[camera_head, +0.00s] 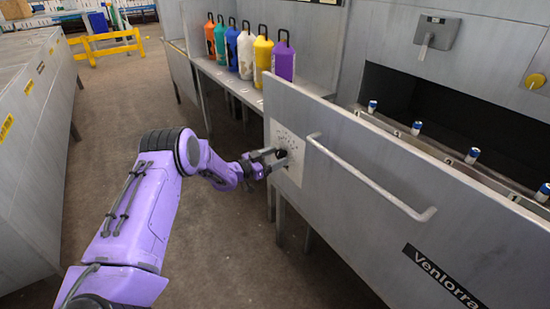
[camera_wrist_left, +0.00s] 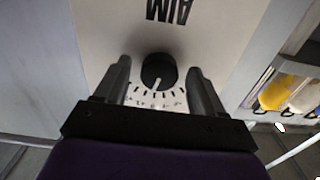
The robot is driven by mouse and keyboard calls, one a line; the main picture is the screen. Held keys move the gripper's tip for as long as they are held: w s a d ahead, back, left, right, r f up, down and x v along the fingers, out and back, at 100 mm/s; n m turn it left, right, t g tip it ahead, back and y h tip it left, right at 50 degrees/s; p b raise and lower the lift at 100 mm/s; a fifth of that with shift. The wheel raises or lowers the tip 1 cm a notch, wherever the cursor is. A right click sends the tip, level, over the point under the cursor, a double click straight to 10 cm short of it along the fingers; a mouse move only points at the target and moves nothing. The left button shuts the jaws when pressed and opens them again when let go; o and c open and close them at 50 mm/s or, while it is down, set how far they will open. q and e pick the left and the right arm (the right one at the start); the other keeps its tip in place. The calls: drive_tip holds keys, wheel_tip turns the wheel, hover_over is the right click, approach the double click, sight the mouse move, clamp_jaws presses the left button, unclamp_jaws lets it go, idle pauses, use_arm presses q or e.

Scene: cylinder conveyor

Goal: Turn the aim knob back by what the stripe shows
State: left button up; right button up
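The aim knob (camera_wrist_left: 157,72) is round and black on a pale panel (camera_wrist_left: 220,50) with "AIM" lettering, upside down in the left wrist view. A light pointer mark on the knob points toward the bottom of that view, at an arc of black ticks. My left gripper (camera_wrist_left: 160,84) is open, one finger on each side of the knob, with gaps visible between fingers and knob. In the head view my left gripper (camera_head: 279,159) is at the panel (camera_head: 294,172) and the knob (camera_head: 282,153) is partly hidden. My right gripper is not in view. I cannot make out a stripe.
A long handle (camera_head: 370,178) sticks out from the grey front right of the panel. Several small blue-and-white cylinders (camera_head: 417,128) stand in a row behind it. Coloured bottles (camera_head: 246,52) stand on a shelf (camera_head: 225,78) at the back. Open floor (camera_head: 120,110) lies left.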

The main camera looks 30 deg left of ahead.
use_arm(q)
drive_tip(key=v, duration=1)
drive_tip(key=shift+s, duration=0.25)
drive_tip(key=shift+a+f, duration=0.1)
